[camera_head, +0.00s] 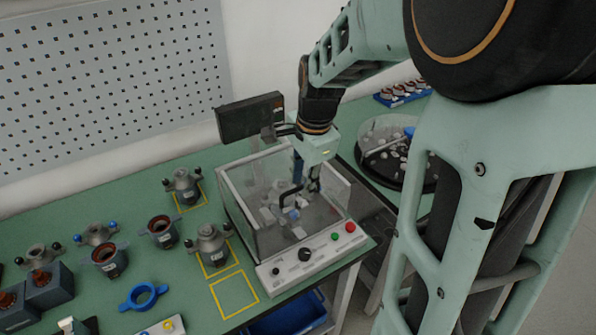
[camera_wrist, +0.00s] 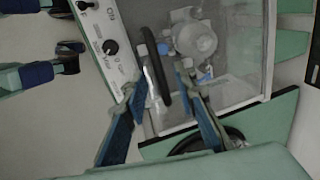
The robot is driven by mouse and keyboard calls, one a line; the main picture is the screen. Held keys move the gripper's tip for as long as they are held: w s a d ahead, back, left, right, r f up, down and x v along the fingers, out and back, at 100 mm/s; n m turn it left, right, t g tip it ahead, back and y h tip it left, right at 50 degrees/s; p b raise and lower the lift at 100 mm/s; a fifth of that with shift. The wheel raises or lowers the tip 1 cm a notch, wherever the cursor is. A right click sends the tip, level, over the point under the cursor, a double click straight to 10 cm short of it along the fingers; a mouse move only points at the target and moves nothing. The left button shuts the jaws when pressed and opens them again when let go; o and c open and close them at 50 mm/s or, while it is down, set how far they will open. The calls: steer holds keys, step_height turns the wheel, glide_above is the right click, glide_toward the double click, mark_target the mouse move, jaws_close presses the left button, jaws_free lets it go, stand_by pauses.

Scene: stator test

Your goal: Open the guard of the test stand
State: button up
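The test stand (camera_head: 312,252) has a grey front panel with knobs and red and green buttons. Its clear box-shaped guard (camera_head: 243,208) is down over the fixture and loose-looking grey and blue parts inside. A black bar handle (camera_head: 287,197) is on the guard; it also shows in the wrist view (camera_wrist: 156,68). My gripper (camera_head: 306,184) is over the guard, pointing down, at the handle. In the wrist view my gripper (camera_wrist: 161,80) has its two blue fingers apart, with the handle between their tips. A gap shows on the right side; contact on the left is unclear.
A black monitor (camera_head: 250,116) stands behind the stand. Several stators and clamp parts, such as a blue ring (camera_head: 143,296), lie on the green bench to the left, near yellow-marked squares (camera_head: 234,293). A round clear-covered tray (camera_head: 385,145) is at right.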

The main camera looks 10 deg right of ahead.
jaws_close()
